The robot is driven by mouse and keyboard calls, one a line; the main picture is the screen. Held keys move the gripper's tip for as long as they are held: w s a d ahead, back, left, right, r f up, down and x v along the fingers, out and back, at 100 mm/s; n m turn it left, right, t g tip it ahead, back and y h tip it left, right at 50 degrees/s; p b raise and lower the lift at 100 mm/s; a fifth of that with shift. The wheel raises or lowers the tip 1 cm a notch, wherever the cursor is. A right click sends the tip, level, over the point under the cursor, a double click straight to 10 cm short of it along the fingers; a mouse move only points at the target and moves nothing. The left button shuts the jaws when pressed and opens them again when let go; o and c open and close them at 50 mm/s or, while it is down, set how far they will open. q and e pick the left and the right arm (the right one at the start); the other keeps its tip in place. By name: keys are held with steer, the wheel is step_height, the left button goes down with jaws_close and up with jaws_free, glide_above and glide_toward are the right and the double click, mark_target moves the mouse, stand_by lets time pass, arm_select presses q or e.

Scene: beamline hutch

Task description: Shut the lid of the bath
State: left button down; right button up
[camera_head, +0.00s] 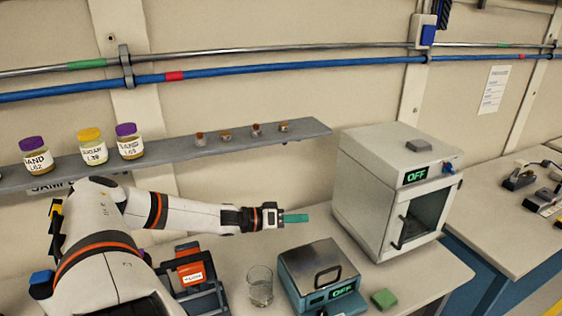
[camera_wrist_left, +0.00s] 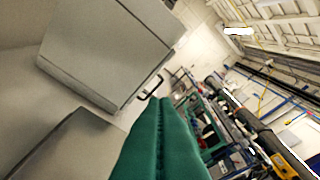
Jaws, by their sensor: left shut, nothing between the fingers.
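The bath (camera_head: 289,284) is a teal box on the bench with an OFF display on its front. Its grey metal lid (camera_head: 308,258) has a dark handle and lies over the top, looking shut; I see no clear gap. My left gripper (camera_head: 296,218) reaches in from the left, above and behind the bath, apart from the lid. Its green fingers are together and empty. They also fill the lower middle of the left wrist view (camera_wrist_left: 160,140). A grey flat surface (camera_wrist_left: 65,145) at the lower left there may be the lid. My right gripper is not in view.
A white oven (camera_head: 375,210) reading OFF stands right of the bath. A glass beaker (camera_head: 261,287) and an orange-and-dark device (camera_head: 192,268) stand to its left. A green block (camera_head: 383,299) lies at its right. A shelf (camera_head: 180,152) with jars runs along the wall.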

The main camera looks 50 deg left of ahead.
arm_select(q)
steer(key=shift+s+d+v, duration=0.1)
steer(key=shift+d+v, duration=0.05)
steer(key=shift+v, duration=0.65)
steer(key=shift+s+d+v, duration=0.1)
steer(key=shift+d+v, duration=0.1)
steer(key=shift+v, duration=0.65)
steer(key=shift+d+v, duration=0.15)
steer(key=shift+v, duration=0.65)
steer(key=shift+r, duration=0.2)
